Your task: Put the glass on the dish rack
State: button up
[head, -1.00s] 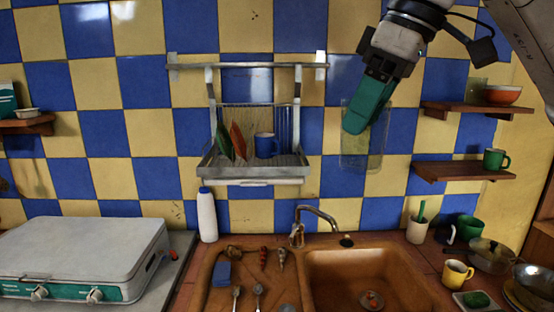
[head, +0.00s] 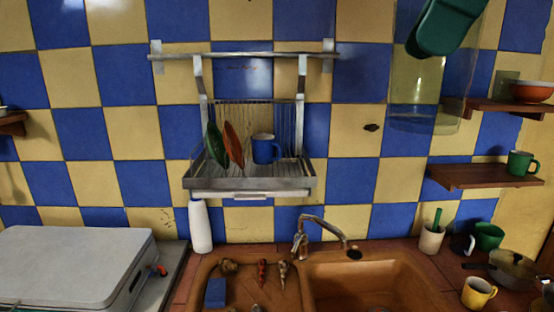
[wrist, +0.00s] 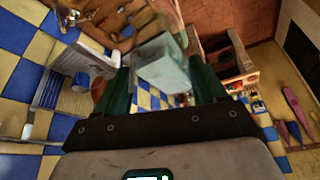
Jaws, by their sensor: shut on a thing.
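The glass (head: 420,95) is clear and tall, at the upper right in the head view. My gripper (head: 440,45) has green fingers and is shut on the glass near its upper part, holding it in the air in front of the wall. In the wrist view the glass (wrist: 163,65) is pale between my two green fingers (wrist: 163,88). The dish rack (head: 250,188) hangs on the wall to the left of the glass. It holds a green plate (head: 214,146), an orange plate (head: 233,145) and a blue mug (head: 265,149). The glass is apart from the rack.
Two wooden shelves are at the right; the lower (head: 470,178) bears a green mug (head: 521,162), the upper an orange bowl (head: 533,91). A sink with a faucet (head: 318,223) and a white bottle (head: 200,225) stand below. The rack's right front part looks clear.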

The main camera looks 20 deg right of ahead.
aim_at(293, 172)
jog(key=i+l, duration=0.25)
jog(key=i, duration=0.25)
jog(key=i+l, duration=0.25)
jog(key=i, duration=0.25)
